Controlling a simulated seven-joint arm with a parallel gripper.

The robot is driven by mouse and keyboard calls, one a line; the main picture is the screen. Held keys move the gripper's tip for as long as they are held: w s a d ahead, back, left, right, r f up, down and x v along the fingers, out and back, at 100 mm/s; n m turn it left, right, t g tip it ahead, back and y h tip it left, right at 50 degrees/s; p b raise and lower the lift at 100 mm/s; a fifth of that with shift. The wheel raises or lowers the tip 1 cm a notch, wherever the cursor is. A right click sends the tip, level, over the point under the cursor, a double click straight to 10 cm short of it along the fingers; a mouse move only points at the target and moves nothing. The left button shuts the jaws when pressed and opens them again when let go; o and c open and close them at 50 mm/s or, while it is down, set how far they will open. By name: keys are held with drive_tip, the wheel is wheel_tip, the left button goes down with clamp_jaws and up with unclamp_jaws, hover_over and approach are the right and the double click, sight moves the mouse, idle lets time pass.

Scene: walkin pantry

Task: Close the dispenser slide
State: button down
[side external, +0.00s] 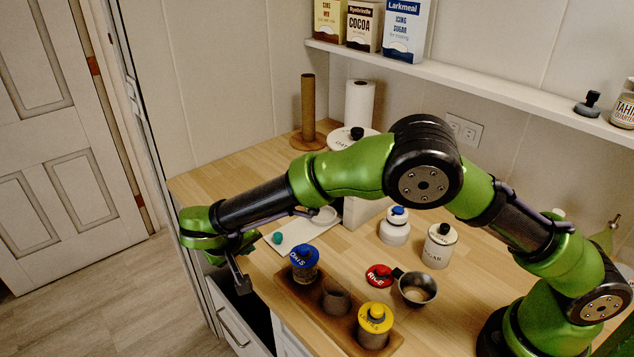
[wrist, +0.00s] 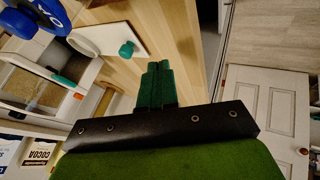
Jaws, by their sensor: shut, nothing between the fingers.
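The dispenser is a white upright body with a clear window (wrist: 35,85) at the left of the wrist view. In the side view its lid (side external: 345,138) shows behind my arm, which hides much of the body. The slide is a flat white plate (side external: 300,234) with a teal knob (side external: 277,238), sticking out over the counter. The plate (wrist: 105,37) and knob (wrist: 127,48) also show in the wrist view. My gripper (side external: 240,266) is shut and empty by the counter's left edge, apart from the knob. Its green fingers (wrist: 155,85) show in the wrist view.
A wooden rack (side external: 330,315) holds a blue-lidded jar (side external: 304,262) and a yellow-lidded jar (side external: 375,324) in front of the slide. A metal cup (side external: 416,288), red lid (side external: 379,276) and sugar jar (side external: 439,246) stand to the right. An open drawer (side external: 240,325) is below.

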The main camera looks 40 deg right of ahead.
sight(280, 236)
drive_tip(key=x, duration=0.4)
drive_tip(key=d, duration=0.2)
drive_tip(key=shift+d+r, duration=0.2)
drive_tip(key=shift+d, duration=0.05)
drive_tip(key=shift+s+d, duration=0.1)
drive_tip(key=shift+d, duration=0.55)
drive_tip(key=shift+d, duration=2)
drive_tip(key=shift+a, duration=0.15)
